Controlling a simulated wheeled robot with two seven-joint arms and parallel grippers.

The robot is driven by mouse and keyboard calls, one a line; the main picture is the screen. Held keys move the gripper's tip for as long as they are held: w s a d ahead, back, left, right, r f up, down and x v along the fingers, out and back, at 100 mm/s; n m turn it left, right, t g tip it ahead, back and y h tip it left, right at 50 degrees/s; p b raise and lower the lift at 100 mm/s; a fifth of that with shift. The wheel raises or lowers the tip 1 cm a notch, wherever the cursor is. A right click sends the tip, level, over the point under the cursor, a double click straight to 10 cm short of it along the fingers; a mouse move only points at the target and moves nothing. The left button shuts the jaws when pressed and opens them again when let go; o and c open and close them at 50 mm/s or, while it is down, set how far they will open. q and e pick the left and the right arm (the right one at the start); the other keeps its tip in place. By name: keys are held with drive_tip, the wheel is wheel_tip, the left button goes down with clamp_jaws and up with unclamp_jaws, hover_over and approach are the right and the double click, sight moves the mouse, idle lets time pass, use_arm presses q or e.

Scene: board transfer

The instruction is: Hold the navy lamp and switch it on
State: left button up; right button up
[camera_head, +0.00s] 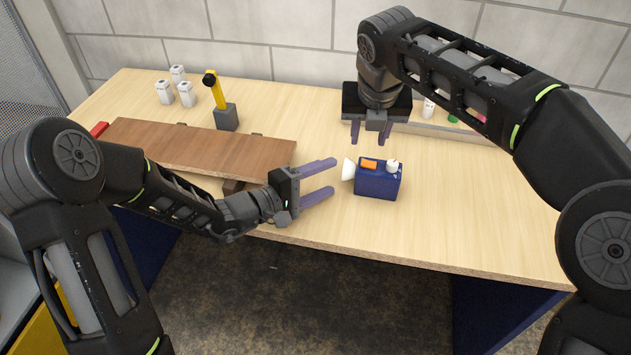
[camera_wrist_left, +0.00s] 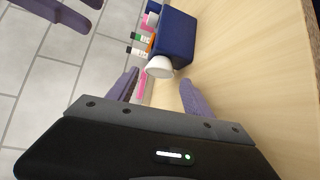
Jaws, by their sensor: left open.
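The navy lamp (camera_head: 378,181) is a dark blue box on the table, with a white cone at its left end, an orange patch and a white knob on top. It also shows in the left wrist view (camera_wrist_left: 176,38), its cone facing the jaws. My left gripper (camera_head: 334,179) is open and empty, just left of the lamp's cone, its fingers pointing at it. My right gripper (camera_head: 369,132) hangs above and behind the lamp, fingers pointing down and apart, with nothing between them. Neither gripper appears to touch the lamp.
A brown board (camera_head: 200,146) lies on supports at the left of the table (camera_head: 456,205). A yellow and grey upright object (camera_head: 222,105) and several white containers (camera_head: 178,74) stand behind it. Small coloured items sit at the back right. The table right of the lamp is clear.

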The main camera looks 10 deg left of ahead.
sight(369, 164)
use_arm(q)
drive_tip(key=x, duration=0.5)
drive_tip(key=shift+w+d, duration=0.1)
drive_tip(key=shift+w, duration=0.05)
drive_tip(key=shift+c, duration=0.5)
